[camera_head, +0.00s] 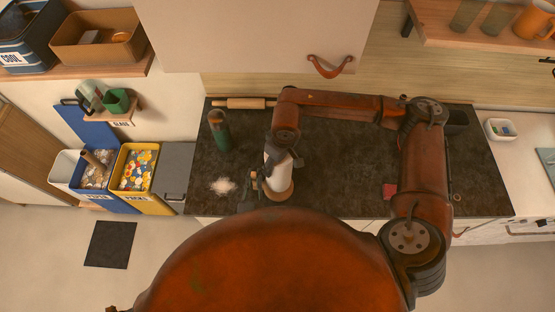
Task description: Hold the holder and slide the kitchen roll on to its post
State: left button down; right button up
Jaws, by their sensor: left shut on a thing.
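The white kitchen roll (272,160) stands roughly upright near the front edge of the dark worktop. The round wooden base of the holder (281,192) shows just below it; the post is hidden. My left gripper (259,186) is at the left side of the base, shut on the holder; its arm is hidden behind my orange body. My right arm reaches in from the right and bends down to my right gripper (291,158), which is at the top and right side of the roll. Its fingers are too small and dark to tell whether they are shut.
A rolling pin (245,103) lies at the back of the worktop (340,150). A green cylinder (219,131) stands at its left, with a white patch (223,186) in front. A red item (389,191) lies at right. Waste bins (133,171) stand left of the counter.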

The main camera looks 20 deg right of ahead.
jog(key=shift+f, duration=1.65)
jog(key=o, duration=1.3)
jog(key=shift+r, duration=0.1)
jog(key=r, duration=0.7)
jog(key=s+d+r, duration=0.1)
jog(key=r, duration=0.3)
jog(key=shift+s+r, duration=0.1)
jog(key=shift+r, duration=0.25)
